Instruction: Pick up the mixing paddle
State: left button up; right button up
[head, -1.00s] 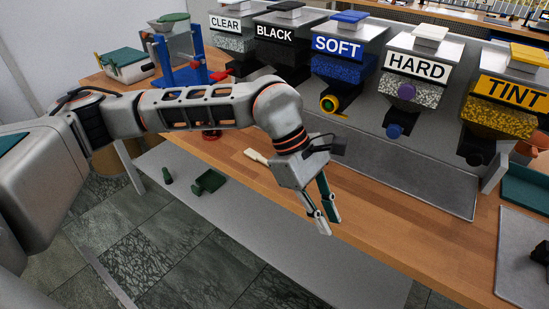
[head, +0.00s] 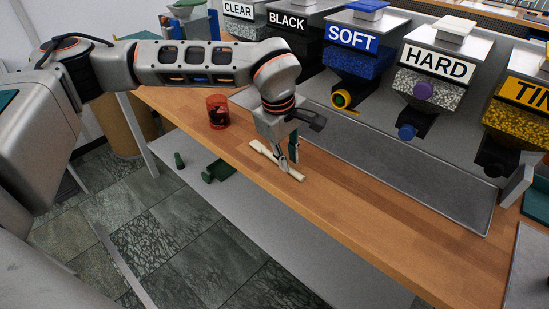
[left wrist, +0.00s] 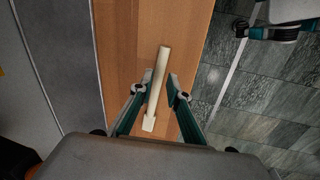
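The mixing paddle (head: 262,148) is a thin cream-coloured stick with one wider end, lying flat on the wooden bench. My left gripper (head: 289,164) points down over it and hides part of its middle in the head view. In the left wrist view the paddle (left wrist: 160,71) runs lengthwise between the two open fingers of the left gripper (left wrist: 160,88), its wide end closer to the wrist. The fingers are apart with the paddle in the gap; I cannot tell whether they touch it.
A dark red cup (head: 218,112) stands on the bench left of the paddle. Labelled dispensers, such as SOFT (head: 352,40) and HARD (head: 438,66), line the back above a grey mat (head: 400,178). Green items (head: 217,171) lie on a lower shelf.

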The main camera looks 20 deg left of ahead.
pick_arm(q)
jog(key=f, duration=0.2)
jog(key=shift+w+d+f, duration=0.1)
jog(key=shift+w+f, duration=0.2)
jog(key=shift+c, duration=0.3)
grip_shut()
jog(key=shift+r, duration=0.1)
